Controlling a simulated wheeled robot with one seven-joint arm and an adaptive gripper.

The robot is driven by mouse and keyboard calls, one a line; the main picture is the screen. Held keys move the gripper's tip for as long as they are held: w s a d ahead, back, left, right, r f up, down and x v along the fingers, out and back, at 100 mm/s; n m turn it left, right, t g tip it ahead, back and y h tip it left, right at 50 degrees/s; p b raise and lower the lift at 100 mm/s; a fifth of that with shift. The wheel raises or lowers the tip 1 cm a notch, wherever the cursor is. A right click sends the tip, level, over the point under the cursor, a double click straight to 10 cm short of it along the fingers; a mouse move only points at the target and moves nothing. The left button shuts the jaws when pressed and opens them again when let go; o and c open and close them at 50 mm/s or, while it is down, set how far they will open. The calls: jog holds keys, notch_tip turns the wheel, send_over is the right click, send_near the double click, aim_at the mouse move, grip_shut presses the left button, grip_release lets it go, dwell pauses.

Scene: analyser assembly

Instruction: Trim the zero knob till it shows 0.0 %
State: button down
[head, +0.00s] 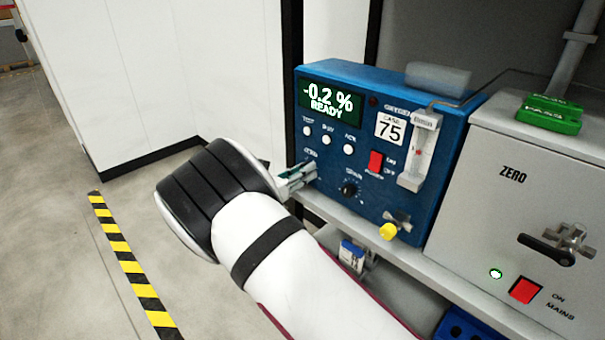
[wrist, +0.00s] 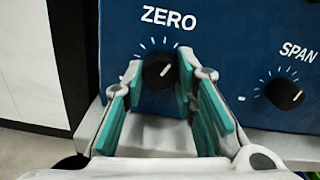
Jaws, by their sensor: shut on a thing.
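The blue oxygen analyser (head: 345,220) stands on a grey shelf. Its green display (head: 332,100) reads -0.2 % with READY below it. The black zero knob (wrist: 159,71) is on the front panel under the ZERO label, with white tick marks around it. My gripper (wrist: 160,86) has its two teal-padded fingers on either side of this knob and is shut on it. In the head view my gripper (head: 298,177) meets the lower left of the panel and hides the knob.
The span knob (head: 349,189) is close to the right of my gripper; it also shows in the wrist view (wrist: 284,94). Right of it are a red switch (head: 375,162), a flow meter (head: 420,150) and a yellow knob (head: 388,231). A grey ZERO box (head: 500,215) stands further right.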

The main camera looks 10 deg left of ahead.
jog(key=m+b, duration=0.1)
jog(key=m, duration=0.4)
jog(key=shift+a+m, duration=0.1)
jog(key=shift+m, duration=0.3)
dwell(0.4)
jog(key=c, duration=1.3)
grip_release()
jog(key=v, duration=1.2)
